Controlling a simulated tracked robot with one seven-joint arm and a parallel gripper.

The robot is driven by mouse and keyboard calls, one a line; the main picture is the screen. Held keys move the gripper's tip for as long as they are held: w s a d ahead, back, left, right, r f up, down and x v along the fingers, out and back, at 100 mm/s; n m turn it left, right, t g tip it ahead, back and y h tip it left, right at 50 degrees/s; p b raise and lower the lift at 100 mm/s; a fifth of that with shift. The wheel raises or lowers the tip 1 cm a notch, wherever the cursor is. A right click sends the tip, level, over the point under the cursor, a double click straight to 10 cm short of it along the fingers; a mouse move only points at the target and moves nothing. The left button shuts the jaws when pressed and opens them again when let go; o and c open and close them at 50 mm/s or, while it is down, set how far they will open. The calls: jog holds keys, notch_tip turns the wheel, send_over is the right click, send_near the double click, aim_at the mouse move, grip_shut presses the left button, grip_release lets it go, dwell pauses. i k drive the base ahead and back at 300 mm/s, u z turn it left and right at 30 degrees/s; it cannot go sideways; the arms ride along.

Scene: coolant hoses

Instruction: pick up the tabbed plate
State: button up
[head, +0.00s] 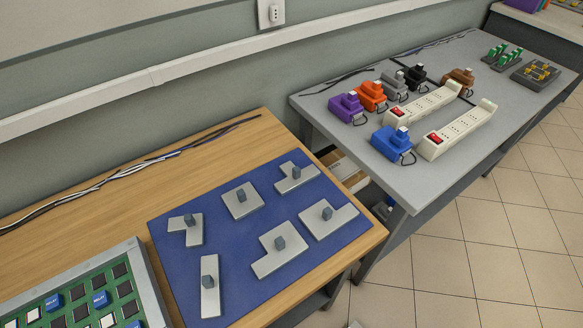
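Several light grey plates, each with a dark grey knob on top, lie flat and apart on a blue mat (235,237). At its lower middle is a plate with a tab sticking out at its lower left (287,257). To its right is a stepped plate (336,223) with an extension at its upper right. A smaller stepped plate (303,182) lies at the upper right. I cannot tell for sure which of these is the tabbed plate. My gripper is not in view.
The mat also holds a square plate (243,207), an L-shaped plate (194,235) and a straight bar (210,300). A green board (75,305) with relays stands at the lower left. A grey table (340,130) with power strips and coloured connectors stands at the right, across a gap.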

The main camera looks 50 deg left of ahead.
aim_at(296, 177)
jog(key=z, duration=0.05)
jog(key=i, duration=0.15)
jog(key=u, duration=2.65)
jog(key=k, duration=0.85)
jog(key=u, duration=0.15)
jog(key=i, duration=0.85)
jog(key=z, duration=0.05)
